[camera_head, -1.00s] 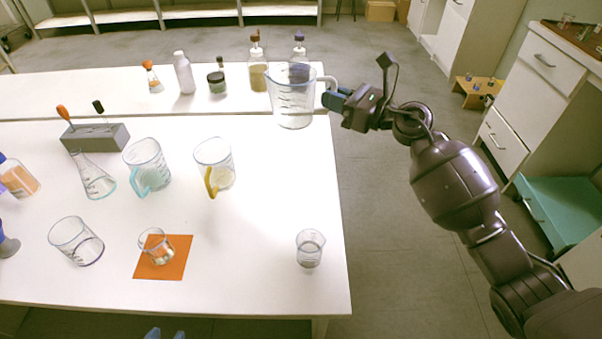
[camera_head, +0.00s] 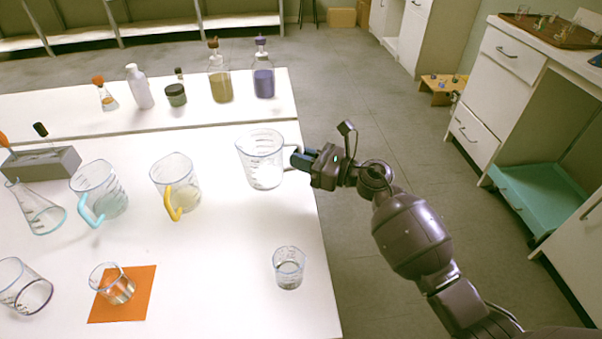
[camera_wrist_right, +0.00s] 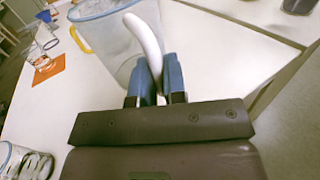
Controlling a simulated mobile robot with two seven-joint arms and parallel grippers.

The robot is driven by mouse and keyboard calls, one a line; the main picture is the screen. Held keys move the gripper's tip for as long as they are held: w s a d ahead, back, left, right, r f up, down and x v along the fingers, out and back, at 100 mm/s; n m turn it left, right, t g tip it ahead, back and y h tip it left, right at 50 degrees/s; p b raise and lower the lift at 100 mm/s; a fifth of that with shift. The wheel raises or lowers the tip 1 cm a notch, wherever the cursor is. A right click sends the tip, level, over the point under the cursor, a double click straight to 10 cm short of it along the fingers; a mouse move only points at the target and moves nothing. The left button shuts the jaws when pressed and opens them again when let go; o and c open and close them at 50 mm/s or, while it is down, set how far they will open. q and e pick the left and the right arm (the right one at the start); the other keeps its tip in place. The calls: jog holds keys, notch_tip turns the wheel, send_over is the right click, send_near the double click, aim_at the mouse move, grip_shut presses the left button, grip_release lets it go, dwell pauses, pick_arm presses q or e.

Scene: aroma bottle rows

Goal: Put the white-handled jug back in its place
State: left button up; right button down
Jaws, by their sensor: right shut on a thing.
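The white-handled jug (camera_head: 262,162) is clear with graduation marks. It is upright over the near table's right part, to the right of the yellow-handled jug (camera_head: 174,178) and the teal-handled jug (camera_head: 97,188). I cannot tell whether its base touches the table. My right gripper (camera_head: 296,159) comes in from the right and is shut on its handle. In the right wrist view, the white handle (camera_wrist_right: 147,38) is between the blue fingers of my right gripper (camera_wrist_right: 155,78), and the jug body (camera_wrist_right: 105,35) is beyond. My left gripper is not in view.
A small beaker (camera_head: 289,268) stands in front of the held jug. An orange mat (camera_head: 136,300) bears another beaker (camera_head: 113,284). A flask (camera_head: 40,212) and grey rack (camera_head: 45,162) are at left. An amber bottle (camera_head: 220,85) and purple bottle (camera_head: 264,84) stand behind.

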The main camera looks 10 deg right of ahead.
notch_tip(320, 180, down, 5)
jog(key=shift+r+b, duration=0.1)
jog(key=shift+b, duration=0.45)
jog(key=c, duration=1.6)
grip_release()
jog(key=shift+f, duration=0.25)
jog(key=o, duration=0.4)
jog(key=shift+r, duration=0.1)
jog(key=shift+o, duration=0.2)
